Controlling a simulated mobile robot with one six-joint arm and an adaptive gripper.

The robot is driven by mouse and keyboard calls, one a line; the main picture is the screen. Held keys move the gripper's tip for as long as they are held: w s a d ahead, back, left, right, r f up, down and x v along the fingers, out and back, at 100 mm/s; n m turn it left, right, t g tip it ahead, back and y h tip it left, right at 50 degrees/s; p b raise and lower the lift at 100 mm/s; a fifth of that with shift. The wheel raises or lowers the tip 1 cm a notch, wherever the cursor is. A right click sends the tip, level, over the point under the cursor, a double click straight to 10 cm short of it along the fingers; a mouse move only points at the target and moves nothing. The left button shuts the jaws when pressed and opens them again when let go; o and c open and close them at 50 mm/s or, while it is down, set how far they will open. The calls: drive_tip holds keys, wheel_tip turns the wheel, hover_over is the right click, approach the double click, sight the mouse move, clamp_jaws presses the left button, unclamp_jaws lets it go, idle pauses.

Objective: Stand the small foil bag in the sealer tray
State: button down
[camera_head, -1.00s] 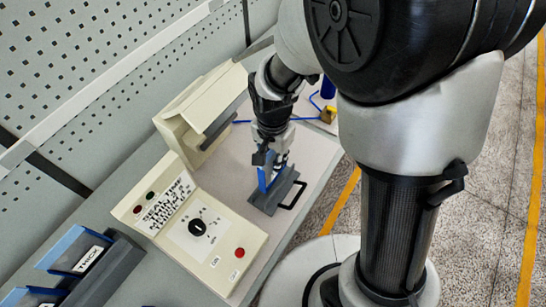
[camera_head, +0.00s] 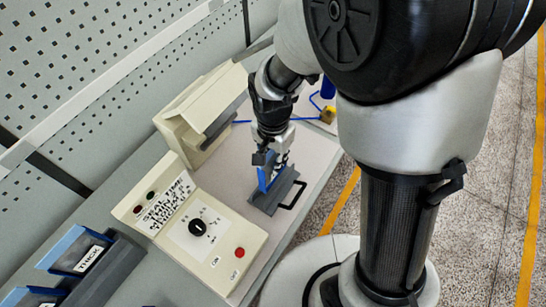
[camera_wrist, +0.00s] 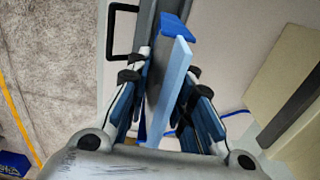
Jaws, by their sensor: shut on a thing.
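The small foil bag shows in the head view as a narrow blue piece (camera_head: 264,181) below my gripper (camera_head: 271,166), at the dark grey sealer tray (camera_head: 285,191). In the wrist view my gripper (camera_wrist: 166,112) is shut on the bag (camera_wrist: 170,75), whose light blue edge runs between the fingers with darker blue beside it. The bag looks roughly upright. The tray's grey surface (camera_wrist: 147,30) and black handle show behind it. The bag's lower end is partly hidden, so I cannot tell whether it touches the tray floor.
The cream sealer (camera_head: 205,115) stands behind and left of the tray. Its control box (camera_head: 190,222), with a black dial and red button, is in front. A holder labelled THICK (camera_head: 95,275) with blue pieces is at lower left. A perforated wall bounds the bench.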

drive_tip(key=shift+f+b, duration=2.25)
drive_tip(key=shift+f, duration=0.65)
drive_tip(key=c, duration=1.3)
unclamp_jaws()
drive_tip(key=shift+r, duration=0.1)
wheel_tip(320, 180, up, 12)
drive_tip(key=s+d+r+n+t, duration=0.1)
drive_tip(key=s+d+r+n, duration=0.1)
drive_tip(key=s+d+r, duration=0.1)
drive_tip(key=s+d+r+n+t, duration=0.2)
drive_tip(key=s+d+r+n, duration=0.1)
drive_tip(key=s, duration=0.3)
drive_tip(key=s+d+r+n+t, duration=0.1)
drive_tip(key=s+d+r+n, duration=0.1)
drive_tip(key=s+d+r, duration=0.2)
drive_tip(key=shift+s+d+n+t, duration=0.25)
drive_tip(key=shift+d+n+t, duration=0.05)
drive_tip(key=shift+d, duration=0.2)
